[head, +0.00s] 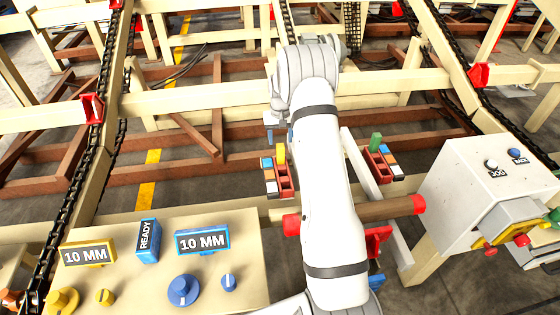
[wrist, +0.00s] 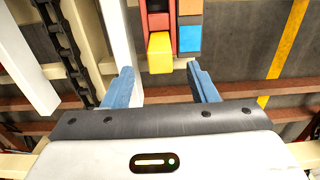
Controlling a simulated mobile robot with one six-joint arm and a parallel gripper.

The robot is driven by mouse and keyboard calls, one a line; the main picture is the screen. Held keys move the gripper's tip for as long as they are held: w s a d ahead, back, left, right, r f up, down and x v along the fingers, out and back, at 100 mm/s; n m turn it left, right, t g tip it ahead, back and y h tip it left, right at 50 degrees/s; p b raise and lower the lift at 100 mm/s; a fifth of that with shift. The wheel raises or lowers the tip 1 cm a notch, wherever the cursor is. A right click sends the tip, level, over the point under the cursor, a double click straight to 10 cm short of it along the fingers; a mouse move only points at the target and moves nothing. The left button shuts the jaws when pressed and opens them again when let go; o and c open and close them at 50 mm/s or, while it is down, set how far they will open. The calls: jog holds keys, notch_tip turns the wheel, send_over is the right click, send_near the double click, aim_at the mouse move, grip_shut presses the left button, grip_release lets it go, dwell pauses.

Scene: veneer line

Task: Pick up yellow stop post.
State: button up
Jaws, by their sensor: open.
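The yellow stop post (head: 281,153) stands upright in a red holder (head: 284,181) just past my arm in the head view. In the wrist view the yellow stop post (wrist: 160,52) shows its end between my two blue fingers, nearer the right one. My gripper (wrist: 160,76) is open and empty, with a finger to each side of the post and no visible contact.
Orange, blue and white blocks (wrist: 190,38) sit close beside the post on its right in the wrist view. A second red holder with a green post (head: 375,141) stands to the right. A white bar (head: 362,172) lies between the holders. A control panel (head: 140,285) is at front left.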

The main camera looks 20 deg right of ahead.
aim_at(281, 145)
jog(key=f, duration=0.3)
jog(key=shift+w+d+f, duration=0.15)
jog(key=shift+d+f, duration=0.05)
jog(key=f, duration=0.6)
jog(key=shift+a+p, duration=0.2)
jog(key=shift+p, duration=0.1)
jog(key=shift+c, duration=0.2)
jog(key=shift+r, duration=0.1)
grip_shut()
